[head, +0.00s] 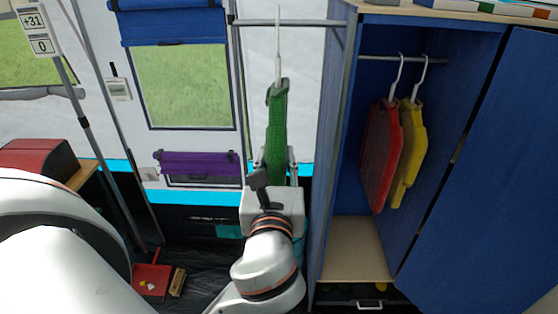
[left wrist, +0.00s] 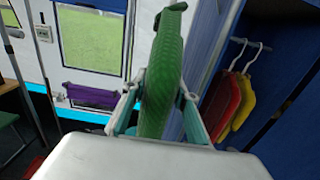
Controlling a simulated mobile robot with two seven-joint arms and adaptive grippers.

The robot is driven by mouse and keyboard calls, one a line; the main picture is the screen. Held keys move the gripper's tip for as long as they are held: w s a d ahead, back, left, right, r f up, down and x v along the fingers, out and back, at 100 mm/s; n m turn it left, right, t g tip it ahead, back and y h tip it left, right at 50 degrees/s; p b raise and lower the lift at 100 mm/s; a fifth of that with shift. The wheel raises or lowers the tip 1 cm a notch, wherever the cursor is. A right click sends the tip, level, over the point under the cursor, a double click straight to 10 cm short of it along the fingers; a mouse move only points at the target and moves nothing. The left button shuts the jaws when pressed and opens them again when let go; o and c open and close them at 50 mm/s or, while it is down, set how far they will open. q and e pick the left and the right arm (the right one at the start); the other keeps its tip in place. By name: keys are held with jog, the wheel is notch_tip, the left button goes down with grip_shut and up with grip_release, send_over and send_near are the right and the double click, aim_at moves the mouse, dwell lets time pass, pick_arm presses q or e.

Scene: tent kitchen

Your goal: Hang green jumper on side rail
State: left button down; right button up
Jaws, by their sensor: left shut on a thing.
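The green jumper (head: 277,118) hangs upright and edge-on from a white hanger (head: 278,65) in the head view. My left gripper (head: 276,160) is shut on the jumper's lower part. In the left wrist view the jumper (left wrist: 164,75) stands between the two fingers of the left gripper (left wrist: 160,95). The side rail (head: 305,22) is a thin grey bar left of the wardrobe. The hanger's hook overlaps the rail in the head view; I cannot tell whether it rests on it. My right gripper is not in view.
A blue wardrobe (head: 340,150) stands right of the rail. Inside, a red garment (head: 380,155) and a yellow garment (head: 409,150) hang from its own rail (head: 385,58). Its blue door (head: 490,170) is open. A window (head: 180,85) and purple roll (head: 195,162) are at left.

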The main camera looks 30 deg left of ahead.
pick_arm(q)
jog(key=f+x, duration=0.4)
jog(key=x, duration=1.2)
dwell(1.4)
jog(key=c, duration=1.5)
grip_release()
